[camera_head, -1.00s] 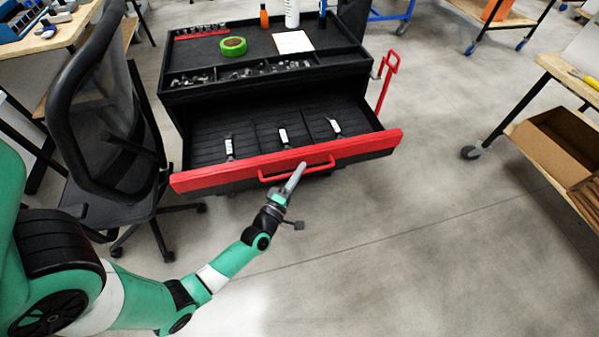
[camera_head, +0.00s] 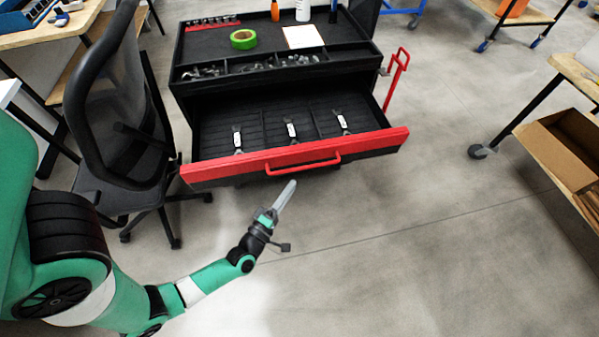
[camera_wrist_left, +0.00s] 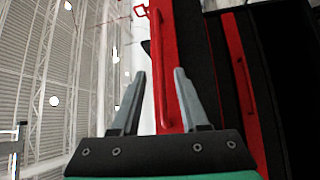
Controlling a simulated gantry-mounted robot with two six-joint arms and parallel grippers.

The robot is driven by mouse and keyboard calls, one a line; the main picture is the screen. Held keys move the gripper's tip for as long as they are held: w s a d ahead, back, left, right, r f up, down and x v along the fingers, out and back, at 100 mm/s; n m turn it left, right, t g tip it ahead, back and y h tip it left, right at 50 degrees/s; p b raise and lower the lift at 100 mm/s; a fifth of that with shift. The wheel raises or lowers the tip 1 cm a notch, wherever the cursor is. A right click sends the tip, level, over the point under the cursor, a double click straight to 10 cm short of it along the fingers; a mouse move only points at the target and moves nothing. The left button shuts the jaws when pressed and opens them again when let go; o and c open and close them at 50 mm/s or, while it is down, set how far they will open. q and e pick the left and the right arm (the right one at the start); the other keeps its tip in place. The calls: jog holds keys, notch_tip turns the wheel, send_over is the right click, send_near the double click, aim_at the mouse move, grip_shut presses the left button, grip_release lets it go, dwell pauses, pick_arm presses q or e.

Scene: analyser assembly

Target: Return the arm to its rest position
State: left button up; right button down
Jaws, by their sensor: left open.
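My left arm comes in from the lower left in the head view. Its gripper (camera_head: 283,197) is in front of the cart's open drawer and stands clear of the red handle (camera_head: 303,164). In the left wrist view the two grey fingers (camera_wrist_left: 158,100) are spread apart with nothing between them. The drawer's red front and handle (camera_wrist_left: 157,65) show beyond them. The drawer (camera_head: 215,173) is pulled out, and several tools with white labels (camera_head: 291,130) lie in its compartments. My right gripper is not in view.
The black tool cart (camera_head: 275,75) has a green tape roll (camera_head: 243,39) and a white sheet (camera_head: 303,36) on top. A cardboard box (camera_head: 560,145) is on a shelf at right. The floor right of the gripper is clear.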

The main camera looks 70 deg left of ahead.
pick_arm(q)
jog(key=v, duration=0.2)
jog(key=shift+s+d, duration=0.15)
jog(key=shift+s, duration=0.05)
dwell(0.4)
